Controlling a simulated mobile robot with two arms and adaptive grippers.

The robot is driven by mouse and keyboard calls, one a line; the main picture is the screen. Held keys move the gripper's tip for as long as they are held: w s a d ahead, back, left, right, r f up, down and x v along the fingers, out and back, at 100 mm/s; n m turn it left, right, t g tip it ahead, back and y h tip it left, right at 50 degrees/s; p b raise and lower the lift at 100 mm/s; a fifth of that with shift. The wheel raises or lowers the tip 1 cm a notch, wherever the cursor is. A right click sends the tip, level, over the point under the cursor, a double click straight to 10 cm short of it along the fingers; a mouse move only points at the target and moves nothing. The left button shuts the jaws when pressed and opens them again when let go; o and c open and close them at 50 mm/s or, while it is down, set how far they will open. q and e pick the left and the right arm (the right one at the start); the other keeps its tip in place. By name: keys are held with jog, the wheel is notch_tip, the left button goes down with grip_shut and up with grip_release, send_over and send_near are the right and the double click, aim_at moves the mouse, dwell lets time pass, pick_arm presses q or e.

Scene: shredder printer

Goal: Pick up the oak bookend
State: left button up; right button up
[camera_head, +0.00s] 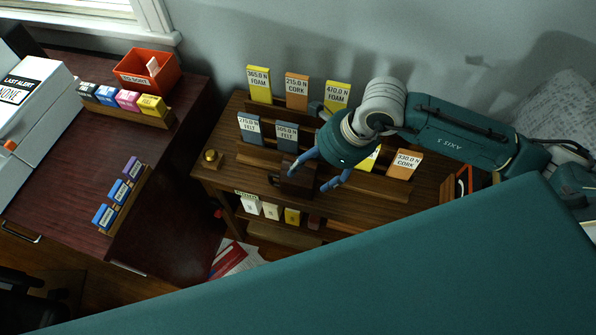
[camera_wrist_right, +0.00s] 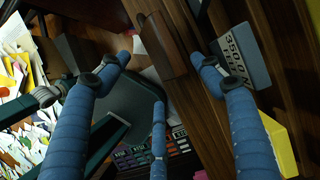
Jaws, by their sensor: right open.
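A dark brown wooden block, which looks like the oak bookend (camera_head: 297,180), stands at the front edge of the wooden shelf unit in the head view. In the right wrist view the bookend (camera_wrist_right: 163,45) shows at the top, between two of the blue fingers. My right gripper (camera_head: 312,180) reaches over the shelf from the right with its fingers spread around or just above the block. In the right wrist view the gripper (camera_wrist_right: 165,70) is open. I cannot tell whether any finger touches the block. My left gripper is not in view.
Labelled cards, including a blue-grey felt card (camera_head: 287,137) and an orange cork card (camera_head: 404,164), stand in wooden racks close around the gripper. A brass bell-like object (camera_head: 212,158) sits at the shelf's left end. A dark red desk (camera_head: 75,150) stands at left.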

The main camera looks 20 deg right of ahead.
aim_at(296, 183)
jog(key=x, duration=0.4)
jog(key=shift+s+a+f+p, duration=0.1)
jog(key=shift+a+f+p, duration=0.15)
jog(key=shift+p, duration=0.15)
jog(key=shift+f, duration=0.25)
jog(key=x, duration=0.1)
jog(key=p+x, duration=0.1)
jog(key=shift+w+a+f+p, duration=0.25)
jog(key=shift+w+a+p, duration=0.05)
jog(key=shift+w, duration=0.05)
jog(key=shift+x, duration=1.15)
jog(key=shift+w+f, duration=0.15)
jog(key=shift+c, duration=1.2)
jog(key=c, duration=0.9)
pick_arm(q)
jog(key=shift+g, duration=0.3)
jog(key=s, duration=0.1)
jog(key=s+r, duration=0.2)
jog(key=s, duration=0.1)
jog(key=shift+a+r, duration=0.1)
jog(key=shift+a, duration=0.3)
pick_arm(e)
jog(key=c, duration=0.3)
